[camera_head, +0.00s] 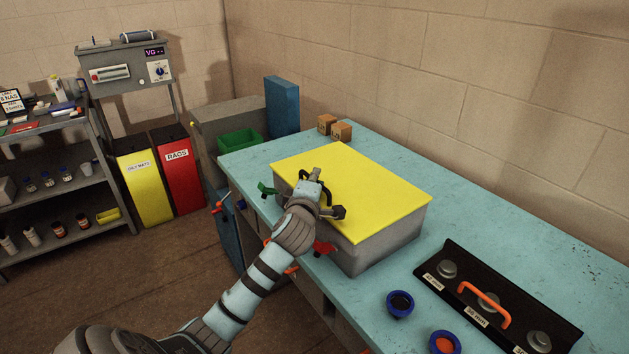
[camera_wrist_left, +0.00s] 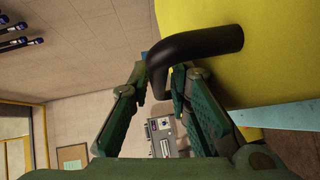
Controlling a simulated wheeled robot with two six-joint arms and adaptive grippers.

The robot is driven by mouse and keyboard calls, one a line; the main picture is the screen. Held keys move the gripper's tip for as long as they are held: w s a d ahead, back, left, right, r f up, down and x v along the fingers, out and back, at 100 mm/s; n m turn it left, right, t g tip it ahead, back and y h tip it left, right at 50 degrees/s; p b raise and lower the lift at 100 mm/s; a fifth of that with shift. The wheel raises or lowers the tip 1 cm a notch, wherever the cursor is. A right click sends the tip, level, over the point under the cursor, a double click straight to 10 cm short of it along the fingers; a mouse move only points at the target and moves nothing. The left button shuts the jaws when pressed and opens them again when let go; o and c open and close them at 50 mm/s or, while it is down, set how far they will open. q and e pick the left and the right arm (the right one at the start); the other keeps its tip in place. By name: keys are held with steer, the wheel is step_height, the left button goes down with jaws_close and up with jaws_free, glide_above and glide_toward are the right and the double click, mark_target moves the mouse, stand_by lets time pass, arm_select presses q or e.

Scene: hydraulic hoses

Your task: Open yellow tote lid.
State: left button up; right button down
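The yellow lid (camera_head: 372,187) lies flat and closed on the grey tote (camera_head: 391,241), which stands on the teal workbench. A black bent handle (camera_wrist_left: 205,50) sits at the lid's edge in the left wrist view. My left gripper (camera_head: 313,177) is over the near left edge of the lid. In the left wrist view, the two fingers of my left gripper (camera_wrist_left: 161,82) are on either side of the handle's bent end. Whether they press on it cannot be told. In the head view my arm hides most of the handle. My right gripper is not in view.
The workbench (camera_head: 480,215) holds a black panel with an orange handle (camera_head: 484,304), blue-rimmed caps (camera_head: 400,303) and small brown boxes (camera_head: 341,131). A green bin (camera_head: 240,142) stands beyond the left end. Yellow and red waste bins (camera_head: 178,170) stand further left. A wall runs behind the bench.

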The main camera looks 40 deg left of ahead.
arm_select(q)
steer(key=shift+s+r, duration=0.1)
steer(key=shift+s, duration=0.05)
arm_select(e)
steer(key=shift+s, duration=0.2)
arm_select(q)
steer(key=shift+c, duration=0.4)
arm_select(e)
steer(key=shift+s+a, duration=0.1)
arm_select(q)
jaws_close()
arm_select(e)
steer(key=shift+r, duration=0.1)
